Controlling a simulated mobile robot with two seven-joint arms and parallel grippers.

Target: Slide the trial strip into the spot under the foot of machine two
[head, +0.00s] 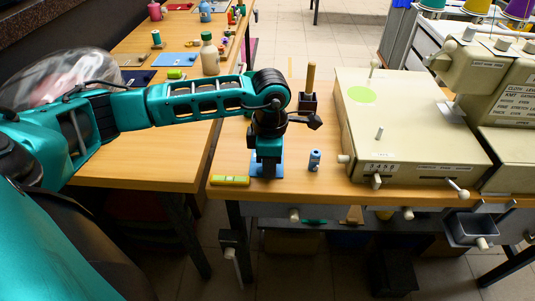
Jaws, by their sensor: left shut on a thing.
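My left gripper (268,172) points down near the front edge of the wooden table, shut on a light blue flat piece (256,170). This piece looks like the trial strip; the fingers hide its middle, and whether it touches the table is unclear. To the right stands a cream sewing machine (425,140) with a bright green round spot (362,95) on its top. The gripper is left of this machine and apart from it. I cannot read which machine is number two, and no foot is clear above the spot. My right gripper is not in view.
A yellow-green block (230,181) lies left of the gripper at the table edge. A small blue bottle (315,160) stands between gripper and machine. A dark holder with a wooden handle (309,100) stands behind. A pale bottle (210,55) is farther back.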

